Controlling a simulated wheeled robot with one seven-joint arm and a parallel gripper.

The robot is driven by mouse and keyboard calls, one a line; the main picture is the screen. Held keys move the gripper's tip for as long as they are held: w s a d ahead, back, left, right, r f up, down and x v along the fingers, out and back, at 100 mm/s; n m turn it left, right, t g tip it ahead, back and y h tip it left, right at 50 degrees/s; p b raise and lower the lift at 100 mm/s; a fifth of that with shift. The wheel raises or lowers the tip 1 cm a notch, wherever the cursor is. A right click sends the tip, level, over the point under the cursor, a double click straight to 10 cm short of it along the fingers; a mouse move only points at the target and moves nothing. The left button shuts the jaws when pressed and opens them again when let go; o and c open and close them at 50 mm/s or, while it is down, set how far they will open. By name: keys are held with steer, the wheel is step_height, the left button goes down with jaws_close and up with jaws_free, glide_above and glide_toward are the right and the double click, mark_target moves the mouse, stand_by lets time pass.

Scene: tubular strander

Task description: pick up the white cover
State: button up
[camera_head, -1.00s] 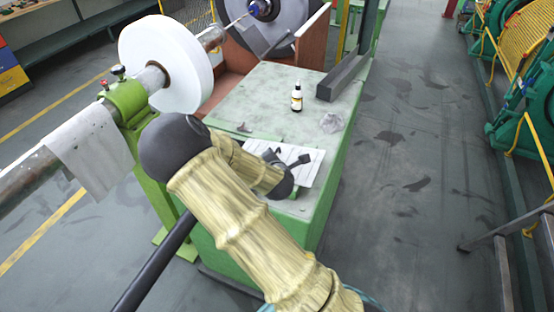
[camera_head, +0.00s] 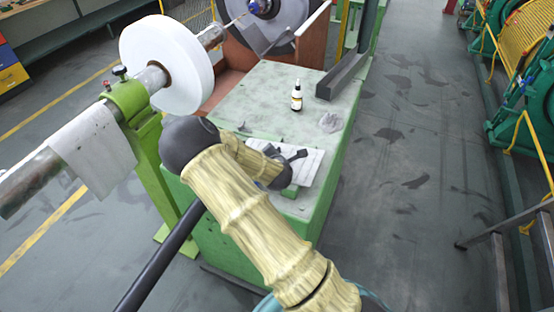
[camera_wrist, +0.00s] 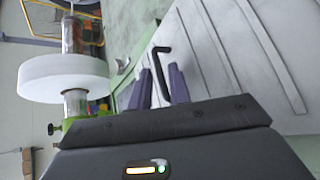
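The white cover is a flat pale panel with raised ribs. It lies on the green bench (camera_head: 243,97) in the head view (camera_head: 312,163), partly hidden by my arm. In the wrist view the cover (camera_wrist: 235,60) fills the upper right, close beyond my gripper. Whether the handle is fixed to the cover is unclear. In the head view the fingers are hard to make out.
A large white reel (camera_head: 165,65) on a green stand is at the left. The floor right of the bench is clear.

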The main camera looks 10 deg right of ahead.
jaws_close()
steer(key=shift+s+f, duration=0.1)
steer(key=shift+s, duration=0.05)
stand_by(1.1)
